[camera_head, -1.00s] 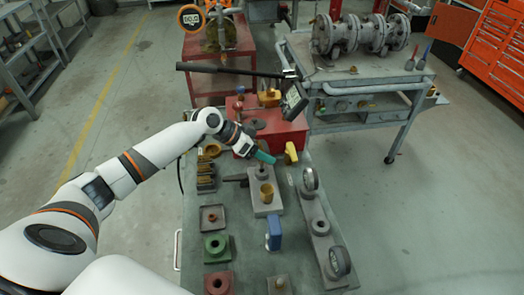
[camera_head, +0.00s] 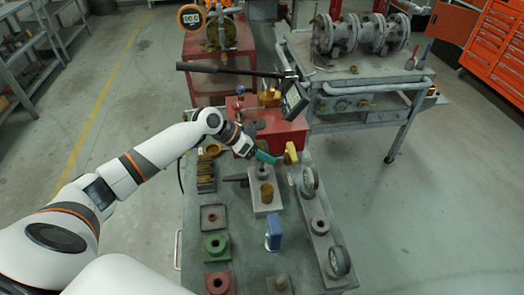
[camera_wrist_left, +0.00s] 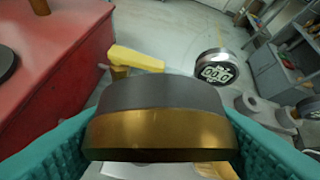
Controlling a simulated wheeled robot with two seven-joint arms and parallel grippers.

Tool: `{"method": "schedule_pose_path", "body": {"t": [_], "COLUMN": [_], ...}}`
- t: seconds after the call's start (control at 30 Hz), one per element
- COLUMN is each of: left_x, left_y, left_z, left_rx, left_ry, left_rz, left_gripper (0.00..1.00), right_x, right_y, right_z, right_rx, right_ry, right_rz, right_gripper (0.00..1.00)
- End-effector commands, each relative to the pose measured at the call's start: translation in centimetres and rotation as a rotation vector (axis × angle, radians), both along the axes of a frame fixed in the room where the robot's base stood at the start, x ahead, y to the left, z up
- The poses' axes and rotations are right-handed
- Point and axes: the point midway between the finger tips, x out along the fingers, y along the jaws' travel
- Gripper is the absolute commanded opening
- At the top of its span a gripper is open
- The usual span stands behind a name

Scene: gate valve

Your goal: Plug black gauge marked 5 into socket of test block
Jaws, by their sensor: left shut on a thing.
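My left gripper (camera_head: 265,157) has teal fingers and is over the bench, near a yellow-handled part. In the left wrist view the fingers are shut on a round dark grey and brass piece (camera_wrist_left: 160,115). It is seen edge-on, with no readable marking, so I cannot tell whether it is the gauge marked 5. A grey block (camera_head: 266,208) with a brass cylinder (camera_head: 267,193) stands below the gripper. I cannot tell whether it is the test block. Two round dark gauges, upper (camera_head: 310,178) and lower (camera_head: 340,262), stand on the bench's right side. My right gripper is out of view.
The yellow part (camera_head: 291,152) is close right of the gripper, beside a red box (camera_head: 283,136). A blue part (camera_head: 273,234) and green block (camera_head: 216,247) stand nearer.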

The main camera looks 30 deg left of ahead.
Motion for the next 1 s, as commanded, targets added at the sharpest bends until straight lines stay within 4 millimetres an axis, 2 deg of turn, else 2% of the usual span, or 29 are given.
{"method": "schedule_pose_path", "body": {"t": [0.57, 1.0], "left_x": [0.0, 0.0], "left_y": [0.0, 0.0], "left_z": [0.0, -1.0], "left_rx": [0.000, -0.001], "left_ry": [-0.001, -0.002], "left_rz": [0.000, 0.000], "left_gripper": [0.31, 0.31], "right_x": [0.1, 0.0], "right_y": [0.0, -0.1], "right_z": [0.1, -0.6], "right_rx": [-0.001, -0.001], "right_ry": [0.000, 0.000], "right_rz": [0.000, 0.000], "right_gripper": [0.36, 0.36]}}
